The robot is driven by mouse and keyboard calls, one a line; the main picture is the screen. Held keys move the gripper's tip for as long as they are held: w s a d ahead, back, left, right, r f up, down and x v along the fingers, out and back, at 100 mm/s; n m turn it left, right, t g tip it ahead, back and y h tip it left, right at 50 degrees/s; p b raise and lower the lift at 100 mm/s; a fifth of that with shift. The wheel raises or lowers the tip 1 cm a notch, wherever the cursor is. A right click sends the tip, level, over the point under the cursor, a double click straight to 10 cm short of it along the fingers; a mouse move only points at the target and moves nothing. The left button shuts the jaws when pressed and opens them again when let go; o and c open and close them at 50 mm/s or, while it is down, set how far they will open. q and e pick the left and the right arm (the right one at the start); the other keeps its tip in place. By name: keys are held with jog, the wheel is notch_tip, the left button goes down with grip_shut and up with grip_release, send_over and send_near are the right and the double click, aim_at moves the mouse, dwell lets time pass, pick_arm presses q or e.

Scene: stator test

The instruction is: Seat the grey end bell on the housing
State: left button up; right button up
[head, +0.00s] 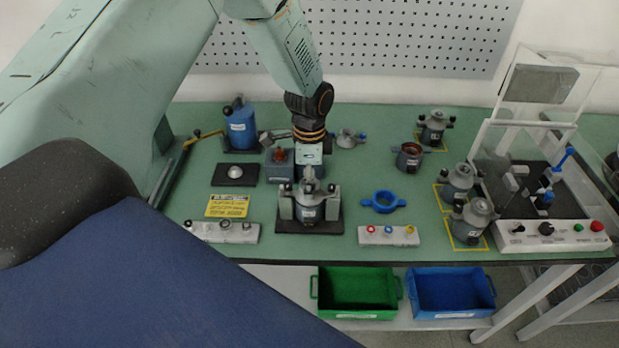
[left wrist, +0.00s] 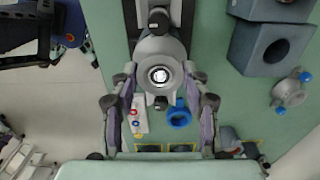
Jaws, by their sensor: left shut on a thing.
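My left gripper (head: 309,202) points down at the front middle of the bench, its fingers on both sides of a grey end bell (head: 308,186). It is shut on the end bell. Below it is the grey housing (head: 309,214) with a white label, upright on a black base plate (head: 309,228). The end bell is over the housing; I cannot tell whether a gap is left between them. In the left wrist view, the end bell (left wrist: 158,50) shows as a round grey part with a bright centre and dark lugs, between the fingers. My right gripper is not in view.
A grey part with blue knobs (head: 347,138) lies behind. A blue ring (head: 384,202) and a button box (head: 389,236) are at the right. Several assembled units stand by the test station (head: 545,235). A blue canister (head: 240,127) is back left. Green (head: 357,292) and blue (head: 451,292) bins sit below.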

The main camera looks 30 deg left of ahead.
pick_arm(q)
jog(key=shift+f, duration=0.1)
jog(key=o, duration=1.1)
notch_tip(320, 180, up, 12)
jog(key=shift+s, duration=0.1)
dwell(0.9)
